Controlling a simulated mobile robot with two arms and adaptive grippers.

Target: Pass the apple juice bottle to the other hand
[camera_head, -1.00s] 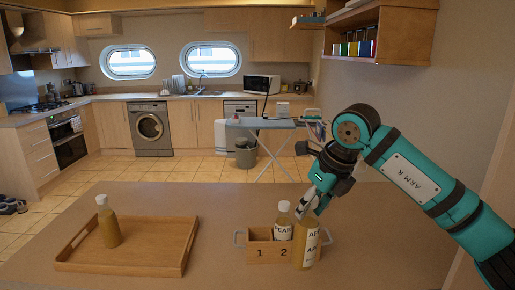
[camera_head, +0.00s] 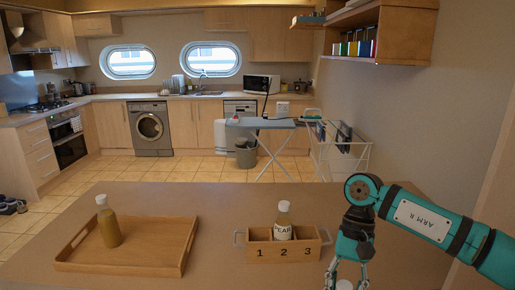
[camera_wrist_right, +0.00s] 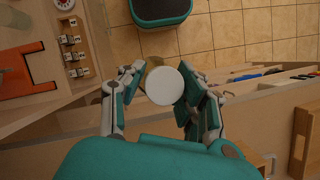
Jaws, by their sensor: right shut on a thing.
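My right gripper (camera_head: 346,283) hangs at the bottom edge of the head view, to the right of the wooden crate, with its fingertips partly cut off. In the right wrist view its fingers (camera_wrist_right: 160,92) are closed around a bottle, the apple juice bottle, whose round white cap (camera_wrist_right: 165,86) faces the camera. The bottle's body is mostly hidden under the cap there and lies below the head view's edge. My left gripper is in neither view.
A three-slot crate (camera_head: 267,253), numbered 1, 2, 3, holds a pear bottle (camera_head: 283,222) in the middle slot. A wooden tray (camera_head: 155,262) on the left holds another capped bottle (camera_head: 108,224). The counter (camera_head: 217,215) between tray and crate is clear.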

